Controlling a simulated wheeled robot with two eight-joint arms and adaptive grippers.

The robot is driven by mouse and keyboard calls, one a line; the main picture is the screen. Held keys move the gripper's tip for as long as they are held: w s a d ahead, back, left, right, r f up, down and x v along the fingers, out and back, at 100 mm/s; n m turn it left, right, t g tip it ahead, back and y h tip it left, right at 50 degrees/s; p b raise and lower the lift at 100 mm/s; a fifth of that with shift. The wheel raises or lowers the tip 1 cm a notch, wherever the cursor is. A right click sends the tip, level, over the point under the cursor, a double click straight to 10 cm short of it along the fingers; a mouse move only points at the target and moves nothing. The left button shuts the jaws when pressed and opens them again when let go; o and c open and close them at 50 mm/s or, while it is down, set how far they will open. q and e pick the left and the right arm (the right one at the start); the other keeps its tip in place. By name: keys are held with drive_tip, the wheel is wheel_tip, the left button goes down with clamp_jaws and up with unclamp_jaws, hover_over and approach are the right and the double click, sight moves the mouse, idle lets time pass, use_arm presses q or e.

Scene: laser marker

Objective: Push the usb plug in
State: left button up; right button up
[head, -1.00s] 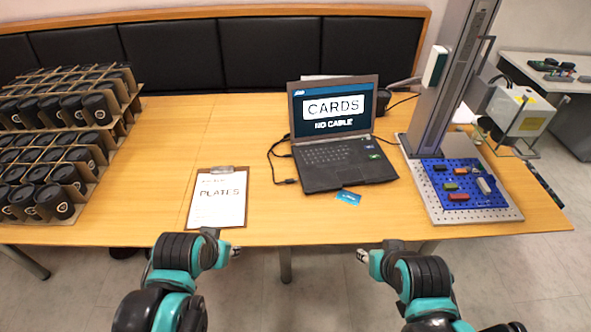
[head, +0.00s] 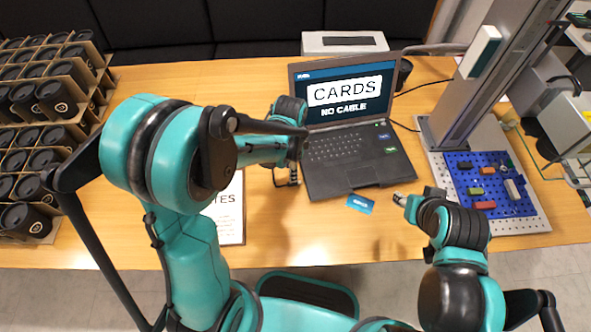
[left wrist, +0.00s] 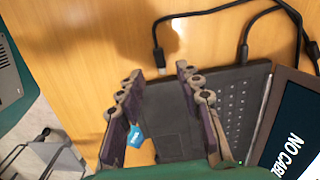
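The usb plug (left wrist: 161,60) is a small metal-ended connector on a black cable lying on the table, beside the laptop's edge. In the left wrist view it lies just ahead of and between my left gripper's (left wrist: 160,70) spread fingertips, not gripped. In the head view my left gripper (head: 291,177) points down at the laptop's left side, and the plug is mostly hidden there. The laptop (head: 350,172) is open; its screen (head: 345,98) reads "CARDS NO CABLE". My right gripper (head: 399,199) is above the table's front part, right of the blue card; its finger opening is unclear.
A second black cable (left wrist: 247,35) runs into the laptop's edge. A blue card (head: 360,204) lies before the laptop. A clipboard (head: 232,225) is partly hidden by my left arm. The laser marker (head: 480,110) stands right, cup racks (head: 75,90) left.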

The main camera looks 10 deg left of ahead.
sight(293, 184)
use_arm(q)
wheel_tip(293, 184, down, 7)
drive_tip(key=b, duration=0.2)
drive_tip(key=shift+s+r+b, duration=0.1)
drive_tip(key=shift+b, duration=0.25)
clamp_jaws()
